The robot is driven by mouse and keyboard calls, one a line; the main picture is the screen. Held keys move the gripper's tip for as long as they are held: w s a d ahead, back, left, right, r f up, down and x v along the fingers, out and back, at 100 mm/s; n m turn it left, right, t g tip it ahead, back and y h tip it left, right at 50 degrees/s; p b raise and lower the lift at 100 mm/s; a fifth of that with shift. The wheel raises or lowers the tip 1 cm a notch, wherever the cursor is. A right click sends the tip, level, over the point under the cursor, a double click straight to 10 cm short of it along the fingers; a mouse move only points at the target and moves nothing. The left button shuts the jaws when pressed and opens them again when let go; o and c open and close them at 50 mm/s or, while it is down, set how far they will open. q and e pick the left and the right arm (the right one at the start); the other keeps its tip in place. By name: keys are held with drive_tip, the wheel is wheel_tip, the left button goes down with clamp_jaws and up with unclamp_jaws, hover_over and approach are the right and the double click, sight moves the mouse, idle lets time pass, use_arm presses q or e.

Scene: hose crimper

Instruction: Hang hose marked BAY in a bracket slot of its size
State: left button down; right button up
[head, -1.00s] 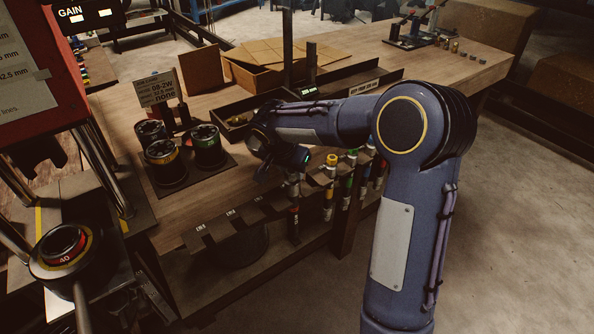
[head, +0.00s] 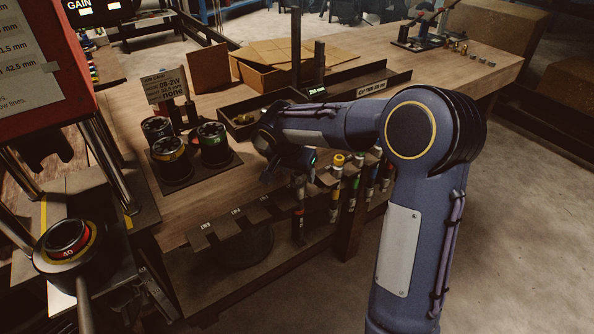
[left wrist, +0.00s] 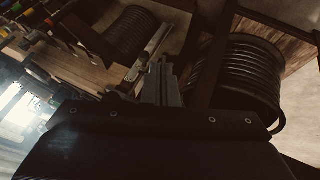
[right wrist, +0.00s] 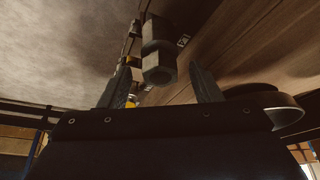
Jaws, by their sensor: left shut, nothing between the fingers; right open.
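My right gripper (right wrist: 160,88) is open. A grey hex fitting (right wrist: 158,62) is in line with the gap between its fingers; I cannot tell whether they touch it. In the head view the right gripper (head: 302,176) is at the bench's front edge, above a dark hanging hose (head: 298,222) with red on it. Several hoses with coloured bands, one with a yellow top (head: 338,160), hang to the right of it. The bracket (head: 222,229) runs along the bench edge with small labels and empty-looking slots at left. No BAY marking is readable. My left gripper (left wrist: 160,82) is shut and empty.
Round dies (head: 213,145) stand on a dark mat beside a sign (head: 165,86). A dark tray (head: 250,115) and a cardboard box (head: 262,72) lie behind my right arm. Coiled hose (left wrist: 238,85) is near the left gripper. The crimper (head: 68,245) is at left.

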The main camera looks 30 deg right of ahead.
drive_tip(key=v, duration=0.8)
drive_tip(key=shift+s, duration=0.1)
